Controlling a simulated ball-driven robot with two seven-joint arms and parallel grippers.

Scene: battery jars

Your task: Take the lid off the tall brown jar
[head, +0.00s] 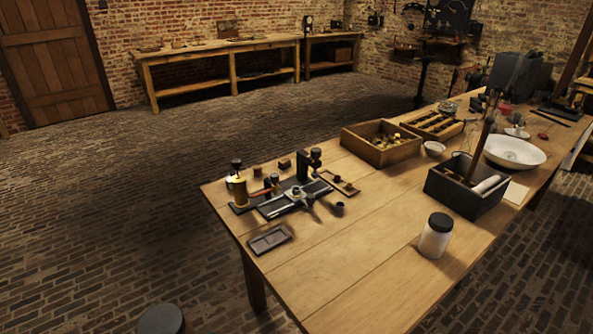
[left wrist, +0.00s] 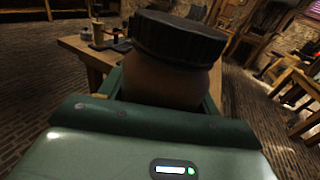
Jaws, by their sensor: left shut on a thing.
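The tall brown jar (left wrist: 160,84) fills the middle of the left wrist view, with its wide ribbed black lid (left wrist: 178,40) on top. My left gripper (left wrist: 162,92) is shut around the jar's body below the lid, with a green finger on either side. The jar is clear of the long table. Its lower part is hidden behind the gripper body. My right gripper is in neither view. A dark round top (head: 160,319) shows at the bottom edge of the head view; I cannot tell if it is this lid.
The long table (head: 370,275) carries a pale jar with a black lid (head: 435,236), a dark box (head: 465,188), a white bowl (head: 514,152), a wooden tray of parts (head: 381,143) and small tools (head: 295,196). The table's front middle is clear. Brick floor (head: 110,220) lies left.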

